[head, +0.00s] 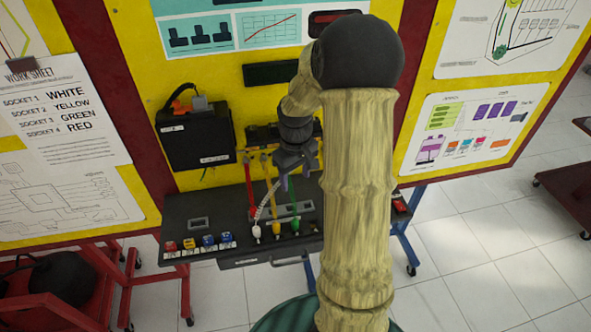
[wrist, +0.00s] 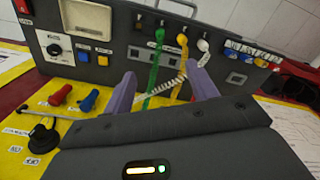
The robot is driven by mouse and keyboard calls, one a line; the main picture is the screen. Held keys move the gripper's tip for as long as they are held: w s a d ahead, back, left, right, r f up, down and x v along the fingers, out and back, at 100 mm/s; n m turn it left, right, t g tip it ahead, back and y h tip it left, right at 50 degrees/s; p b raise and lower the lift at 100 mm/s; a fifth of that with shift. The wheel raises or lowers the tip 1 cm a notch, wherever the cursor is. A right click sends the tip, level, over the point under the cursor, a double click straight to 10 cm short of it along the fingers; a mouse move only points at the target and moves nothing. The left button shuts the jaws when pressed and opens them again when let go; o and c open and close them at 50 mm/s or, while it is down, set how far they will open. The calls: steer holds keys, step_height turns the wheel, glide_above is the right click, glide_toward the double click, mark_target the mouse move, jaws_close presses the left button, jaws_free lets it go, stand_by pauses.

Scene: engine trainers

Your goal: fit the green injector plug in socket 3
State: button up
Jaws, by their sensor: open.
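The green plug (head: 296,225) is at the front of the dark shelf panel (head: 200,210), on its green cable, right of the yellow plug (head: 277,230) and the white plug (head: 256,232). In the wrist view the green plug (wrist: 159,35) is beyond my fingers, its cable running down between them. I cannot tell whether these plugs sit in sockets; socket numbers there are not legible. My gripper (head: 284,184) is open, above and behind the plugs; its purple fingers show in the wrist view (wrist: 162,90). No plug is between the fingertips.
A worksheet (head: 50,110) lists socket 3 as green. A red cable (head: 249,190) hangs left of the yellow one. A black box (head: 195,135) is mounted at left. Coloured buttons (head: 196,243) line the shelf's left front. A coiled white cable (wrist: 165,88) crosses near my fingers.

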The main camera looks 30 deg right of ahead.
step_height(320, 180, up, 3)
steer(key=shift+r, duration=0.1)
